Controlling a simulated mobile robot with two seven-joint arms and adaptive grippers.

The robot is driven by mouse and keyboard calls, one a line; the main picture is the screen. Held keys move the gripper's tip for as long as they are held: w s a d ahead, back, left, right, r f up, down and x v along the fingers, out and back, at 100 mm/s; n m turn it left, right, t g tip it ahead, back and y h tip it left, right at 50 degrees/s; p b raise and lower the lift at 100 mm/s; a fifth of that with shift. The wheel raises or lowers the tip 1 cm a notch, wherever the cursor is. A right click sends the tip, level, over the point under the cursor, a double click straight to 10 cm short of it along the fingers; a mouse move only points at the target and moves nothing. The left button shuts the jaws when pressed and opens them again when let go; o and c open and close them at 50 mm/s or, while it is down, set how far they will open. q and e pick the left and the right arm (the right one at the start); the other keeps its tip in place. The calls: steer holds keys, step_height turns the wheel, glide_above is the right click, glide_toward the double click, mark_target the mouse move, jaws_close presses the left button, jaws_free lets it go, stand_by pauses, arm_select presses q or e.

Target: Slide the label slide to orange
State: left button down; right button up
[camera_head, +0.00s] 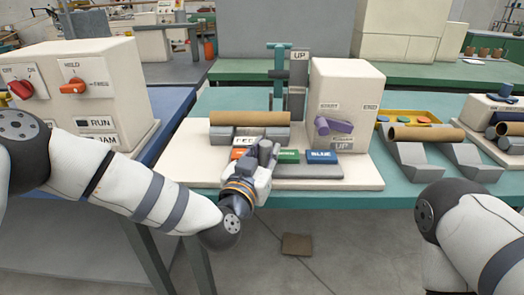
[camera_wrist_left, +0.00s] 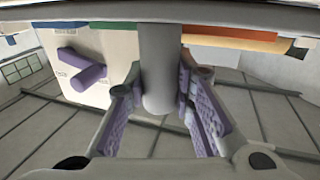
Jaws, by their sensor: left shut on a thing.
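The label slide (camera_head: 308,171) is a grey bar along the front of the cream winder base. Above it is a row of coloured labels: orange (camera_head: 239,154), green (camera_head: 289,156) and blue (camera_head: 321,156). My left gripper (camera_head: 264,158) is in front of the row, between orange and green, and hides part of it. In the left wrist view its purple-padded fingers (camera_wrist_left: 160,98) are shut on a grey rounded handle (camera_wrist_left: 158,68), with orange to the right and green and blue to the left. My right gripper is out of view.
A cardboard tube (camera_head: 250,118) lies on grey supports behind the labels. A cream box (camera_head: 347,95) with a purple lever (camera_head: 334,126) stands to the right. Another tube (camera_head: 427,133) rests on grey cradles farther right. A cream control box (camera_head: 85,90) stands left.

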arm_select(q)
steer(key=c, duration=1.8)
jaws_free()
steer(key=shift+d, duration=0.2)
steer(key=o, duration=0.5)
steer(key=shift+d, duration=0.15)
steer(key=shift+c, duration=0.2)
steer(key=v, duration=1.2)
